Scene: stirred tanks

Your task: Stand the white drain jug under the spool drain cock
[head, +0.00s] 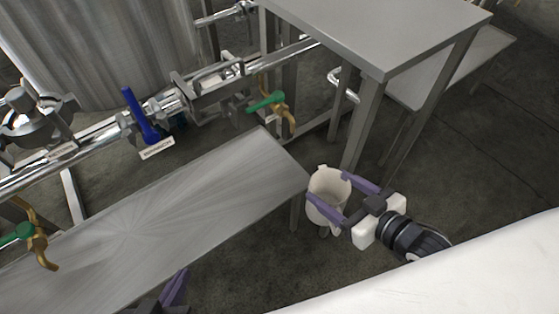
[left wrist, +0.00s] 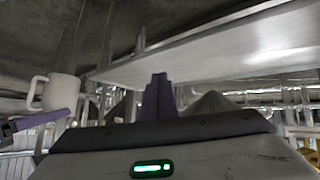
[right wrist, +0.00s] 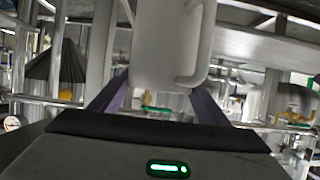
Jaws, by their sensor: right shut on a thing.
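The white jug (head: 324,213) is in my right gripper (head: 343,201), just off the right end of the metal bench. The purple fingers lie on either side of it. In the right wrist view the jug (right wrist: 168,45) fills the space between the fingers, its handle to the right. One brass drain cock with a green handle (head: 268,103) hangs from the pipe behind the bench, up and left of the jug. Another green-handled cock (head: 28,235) is at the far left; I cannot tell which is the spool's. My left gripper (left wrist: 158,92) is empty, fingers together, low beside the bench.
The long metal bench (head: 150,225) lies between my arms and the pipework. A blue-handled valve (head: 140,117) stands up from the pipe. A tall metal table (head: 385,35) is behind the jug, its leg close by. Dark floor (head: 480,140) is open at the right.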

